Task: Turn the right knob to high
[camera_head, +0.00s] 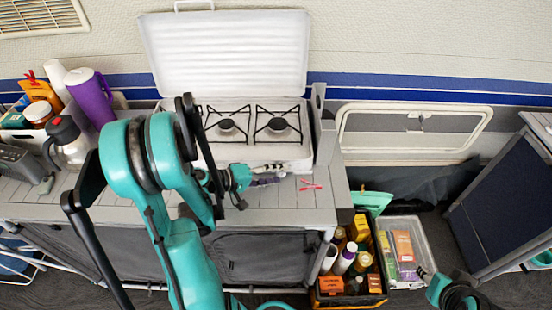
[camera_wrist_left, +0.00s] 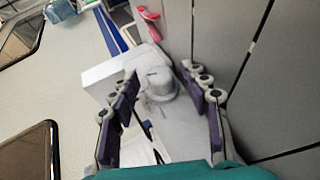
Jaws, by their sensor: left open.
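The two-burner stove (camera_head: 252,158) stands on the grey slatted counter with its white lid raised. My left gripper (camera_head: 268,180) is at the stove's front right. In the left wrist view, a round grey knob (camera_wrist_left: 160,82) on the stove's front panel shows between the spread purple-padded fingers of my left gripper (camera_wrist_left: 162,78). The fingers stand on both sides of the knob, and I see no clear contact. The knob's setting mark is too small to read. My right arm's end (camera_head: 437,284) shows at the lower right, with its finger state unclear.
A red item (camera_head: 310,185) lies on the counter right of the left gripper. A purple jug (camera_head: 92,98) and a kettle (camera_head: 68,142) stand at the left. A crate of bottles and boxes (camera_head: 350,298) and a clear bin (camera_head: 420,238) sit below on the right.

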